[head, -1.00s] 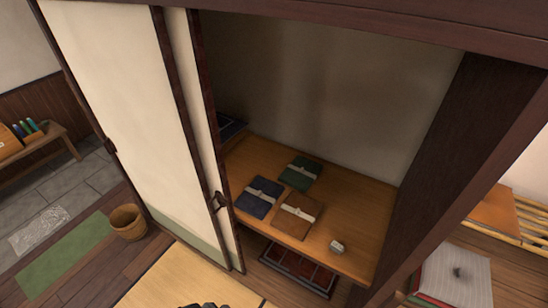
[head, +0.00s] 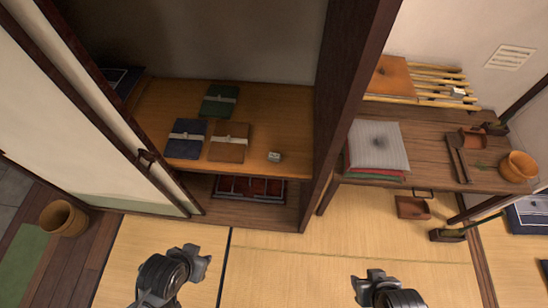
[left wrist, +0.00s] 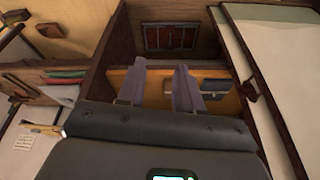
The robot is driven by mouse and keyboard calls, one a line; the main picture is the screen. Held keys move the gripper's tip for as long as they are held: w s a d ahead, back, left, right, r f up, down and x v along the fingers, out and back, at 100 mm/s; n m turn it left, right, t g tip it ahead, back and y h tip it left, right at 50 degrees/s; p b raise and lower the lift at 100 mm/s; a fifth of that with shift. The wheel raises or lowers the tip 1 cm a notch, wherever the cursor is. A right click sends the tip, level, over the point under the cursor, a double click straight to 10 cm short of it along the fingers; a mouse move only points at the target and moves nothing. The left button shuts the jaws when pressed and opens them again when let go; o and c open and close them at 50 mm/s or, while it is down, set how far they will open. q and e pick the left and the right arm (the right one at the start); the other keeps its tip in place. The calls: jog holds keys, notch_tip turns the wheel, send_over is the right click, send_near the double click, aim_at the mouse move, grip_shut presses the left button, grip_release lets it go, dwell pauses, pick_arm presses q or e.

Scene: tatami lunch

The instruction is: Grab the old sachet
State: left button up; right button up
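A small pale, greyish packet (head: 274,156) lies on the wooden cupboard shelf near its front edge; it may be the sachet, but it is too small to be sure. Left of it are three banded packets: brown (head: 229,143), navy (head: 187,139) and green (head: 220,100). My left gripper (head: 198,262) is low in front of the cupboard, over the tatami and apart from the shelf. The left wrist view shows its two fingers (left wrist: 159,85) spread with nothing held between them. My right gripper (head: 370,283) is over the tatami at bottom right; its fingers are not clear.
A sliding door (head: 85,110) stands at the cupboard's left, and a dark post (head: 340,110) bounds its right. A tray (head: 250,188) sits under the shelf. The tatami in front is clear.

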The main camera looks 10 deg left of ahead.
pick_arm(q)
jog(key=o, duration=0.7)
